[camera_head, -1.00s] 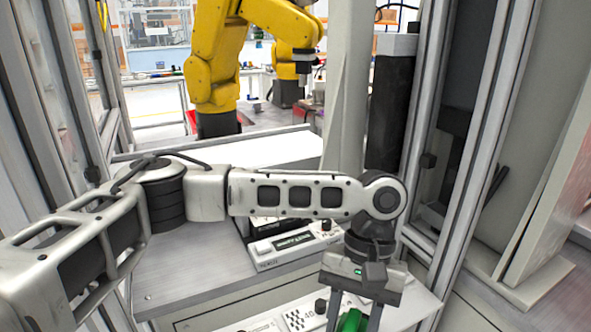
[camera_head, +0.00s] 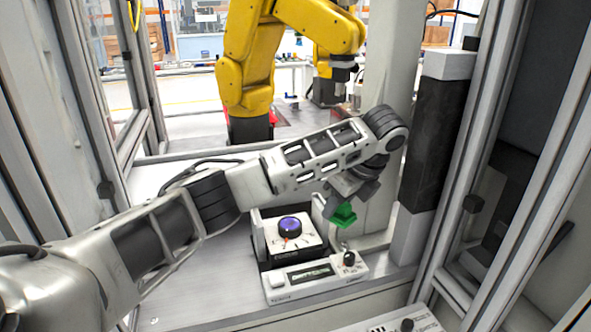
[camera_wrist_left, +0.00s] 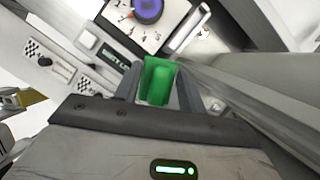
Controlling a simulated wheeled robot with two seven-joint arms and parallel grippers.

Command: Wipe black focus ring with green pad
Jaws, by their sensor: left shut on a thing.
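The black focus ring (camera_head: 291,236) is the dark rim of a round knob with a purple top, on a white-faced panel. The panel stands in a dark box on the grey worktop. In the left wrist view the knob (camera_wrist_left: 148,10) is cut off at the top edge. My left gripper (camera_head: 342,208) is shut on the green pad (camera_head: 345,217), to the right of the knob and apart from it. In the left wrist view the green pad (camera_wrist_left: 157,82) sits between the two fingers. My right gripper is not in view.
A white control box (camera_head: 312,277) with a dark display and black knob stands in front of the panel. Another device (camera_head: 405,325) shows at the bottom edge. A black and grey post (camera_head: 425,145) stands right of my gripper. A yellow robot arm (camera_head: 250,60) is behind.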

